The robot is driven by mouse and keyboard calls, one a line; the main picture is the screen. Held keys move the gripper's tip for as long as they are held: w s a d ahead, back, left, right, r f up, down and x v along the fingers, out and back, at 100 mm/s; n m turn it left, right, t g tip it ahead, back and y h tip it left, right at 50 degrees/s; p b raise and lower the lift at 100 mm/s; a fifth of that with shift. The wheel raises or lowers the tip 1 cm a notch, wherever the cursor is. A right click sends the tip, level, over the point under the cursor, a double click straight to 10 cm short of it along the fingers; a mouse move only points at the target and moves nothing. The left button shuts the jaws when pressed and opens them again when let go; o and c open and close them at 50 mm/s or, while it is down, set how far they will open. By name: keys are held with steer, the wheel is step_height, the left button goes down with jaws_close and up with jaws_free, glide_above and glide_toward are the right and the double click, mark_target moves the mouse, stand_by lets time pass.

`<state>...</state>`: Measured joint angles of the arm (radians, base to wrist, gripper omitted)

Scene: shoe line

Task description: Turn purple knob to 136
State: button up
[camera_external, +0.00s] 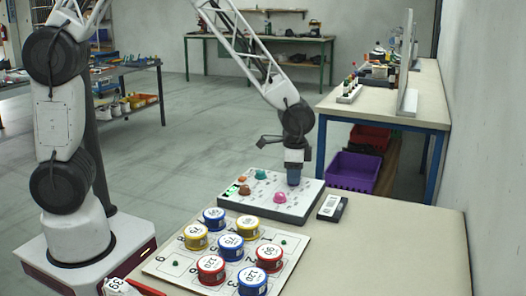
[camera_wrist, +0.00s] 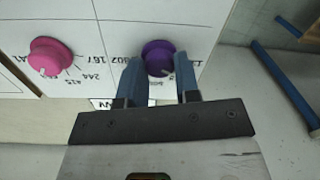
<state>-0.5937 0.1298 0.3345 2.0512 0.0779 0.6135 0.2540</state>
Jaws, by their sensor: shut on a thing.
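The purple knob (camera_wrist: 158,56) sits on a white panel and shows between my fingers in the wrist view. My gripper (camera_wrist: 160,78) has one blue finger on each side of the knob, shut on it. The printed numbers around the knob are partly hidden by the fingers, so I cannot read its setting. In the external view my gripper (camera_external: 294,178) points straight down at the right side of the control panel (camera_external: 262,213), and it hides the purple knob there.
A pink knob (camera_wrist: 52,58) is left of the purple one. The panel also has teal (camera_external: 261,174), orange (camera_external: 251,197) and other knobs, and a green display (camera_external: 232,190). A dark device (camera_external: 332,207) lies right of the panel. A board (camera_external: 170,264) with several round tins stands in front.

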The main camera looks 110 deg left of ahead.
steer(key=shift+n, duration=1.4)
steer(key=o, duration=0.9)
steer(key=shift+o, duration=0.2)
steer(key=shift+r, duration=0.1)
steer(key=shift+w+d+r, duration=0.1)
steer(key=shift+r, duration=3.75)
